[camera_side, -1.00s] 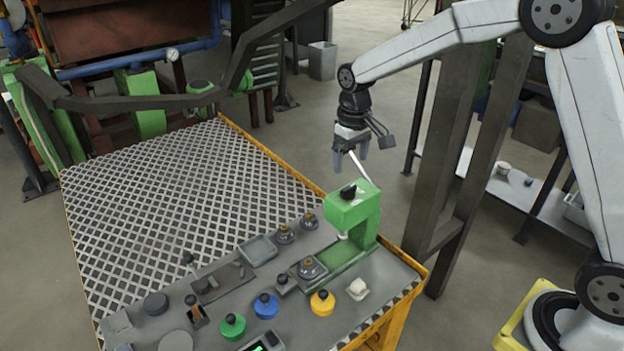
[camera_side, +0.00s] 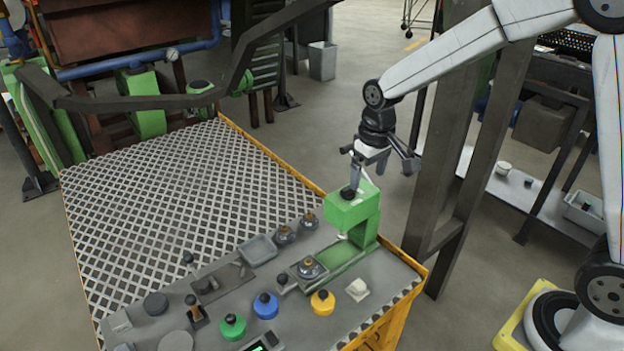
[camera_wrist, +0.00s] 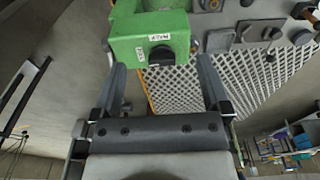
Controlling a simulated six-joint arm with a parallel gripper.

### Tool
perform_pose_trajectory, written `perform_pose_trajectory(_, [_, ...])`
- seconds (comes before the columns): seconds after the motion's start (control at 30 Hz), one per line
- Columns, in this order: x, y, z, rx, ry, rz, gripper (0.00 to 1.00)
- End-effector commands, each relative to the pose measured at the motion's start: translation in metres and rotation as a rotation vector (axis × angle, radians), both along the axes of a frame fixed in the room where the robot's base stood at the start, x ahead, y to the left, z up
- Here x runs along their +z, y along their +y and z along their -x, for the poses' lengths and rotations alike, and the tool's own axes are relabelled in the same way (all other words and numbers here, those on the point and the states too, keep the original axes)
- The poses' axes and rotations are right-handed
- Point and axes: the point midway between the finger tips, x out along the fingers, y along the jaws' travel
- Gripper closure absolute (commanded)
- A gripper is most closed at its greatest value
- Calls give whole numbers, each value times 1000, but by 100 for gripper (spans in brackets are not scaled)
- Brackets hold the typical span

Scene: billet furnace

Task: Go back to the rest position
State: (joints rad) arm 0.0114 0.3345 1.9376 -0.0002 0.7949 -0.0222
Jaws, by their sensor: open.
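My gripper (camera_side: 367,181) is open and empty in the side view, above and just behind the green press-like stand (camera_side: 352,207) on the table's right corner. In the wrist view my gripper (camera_wrist: 162,80) shows both fingers spread wide, with nothing between them. The green stand (camera_wrist: 130,28) with its black knob lies beyond the fingertips there. In the side view one finger overlaps the top of the stand; I cannot tell from this view how close they are.
The work table (camera_side: 180,190) has a diamond-pattern plate and a front panel with green (camera_side: 232,327), blue (camera_side: 266,306) and yellow (camera_side: 322,302) knobs. A dark steel post (camera_side: 445,150) stands right of my gripper. A low shelf (camera_side: 530,195) is behind it.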

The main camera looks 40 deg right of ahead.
Motion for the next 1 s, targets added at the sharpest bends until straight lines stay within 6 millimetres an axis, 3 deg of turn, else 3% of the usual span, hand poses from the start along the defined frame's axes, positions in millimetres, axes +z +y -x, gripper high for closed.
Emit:
perform_pose_trajectory(0.4, [-25,4,94,-7,-104,-2,3])
perform_pose_trajectory(0.6, [-36,5,129,-10,-143,-2,3])
perform_pose_trajectory(0.8, [-40,5,143,-11,-157,-3,3])
perform_pose_trajectory(1.0, [-40,5,144,-11,-158,-3,3])
